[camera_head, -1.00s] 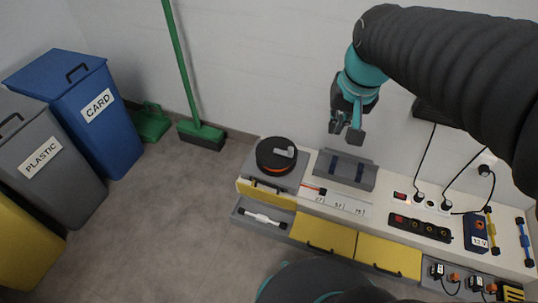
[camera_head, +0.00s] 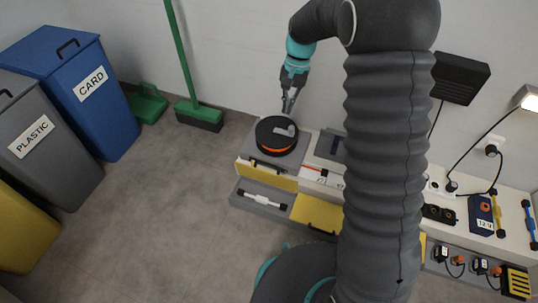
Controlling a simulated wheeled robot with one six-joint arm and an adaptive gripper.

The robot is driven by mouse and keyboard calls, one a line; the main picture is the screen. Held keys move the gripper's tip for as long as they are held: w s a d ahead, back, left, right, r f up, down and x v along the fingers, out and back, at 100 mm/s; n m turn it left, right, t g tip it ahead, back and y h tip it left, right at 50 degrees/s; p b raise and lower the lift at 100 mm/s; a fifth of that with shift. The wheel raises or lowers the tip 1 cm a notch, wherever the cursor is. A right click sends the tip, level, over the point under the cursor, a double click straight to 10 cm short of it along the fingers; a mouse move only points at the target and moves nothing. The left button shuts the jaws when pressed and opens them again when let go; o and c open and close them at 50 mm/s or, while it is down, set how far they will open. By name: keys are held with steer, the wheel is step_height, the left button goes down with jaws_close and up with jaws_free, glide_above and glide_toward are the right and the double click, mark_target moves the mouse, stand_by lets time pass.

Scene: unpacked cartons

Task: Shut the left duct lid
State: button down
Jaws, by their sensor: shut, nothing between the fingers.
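The left duct lid (camera_head: 268,177) is a yellow panel with a dark handle on its upper edge. It stands raised against the bench front, behind the open left duct compartment (camera_head: 281,211), where a white bar with dark ends (camera_head: 262,200) lies. A second yellow lid (camera_head: 316,213) lies flat to its right, partly hidden by my arm. My gripper (camera_head: 288,110) is shut and empty. It points down by the far edge of the black and orange round reel (camera_head: 275,137), behind the left lid. I cannot tell if it touches the reel.
The reel stands on the bench's left end, behind the lid. A grey block (camera_head: 329,147) is partly hidden by my arm. Sockets, cables and a blue 12 V box (camera_head: 482,215) are at the right. Bins and a green broom (camera_head: 196,107) stand left; the floor between is clear.

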steer(key=w+a+f+m+g+b, duration=0.1)
steer(key=w+a+f, duration=0.1)
steer(key=f, duration=0.5)
steer(key=w+a+f+g+b, duration=0.1)
steer(key=a+f, duration=0.1)
steer(key=f, duration=0.5)
steer(key=b, duration=0.1)
glide_toward(268, 173)
steer(key=f, duration=0.1)
steer(key=w+f, duration=0.1)
steer(key=f, duration=0.1)
steer(key=a+f, duration=0.1)
steer(key=f, duration=0.1)
steer(key=shift+w, duration=0.3)
steer(key=shift+a+r, duration=0.1)
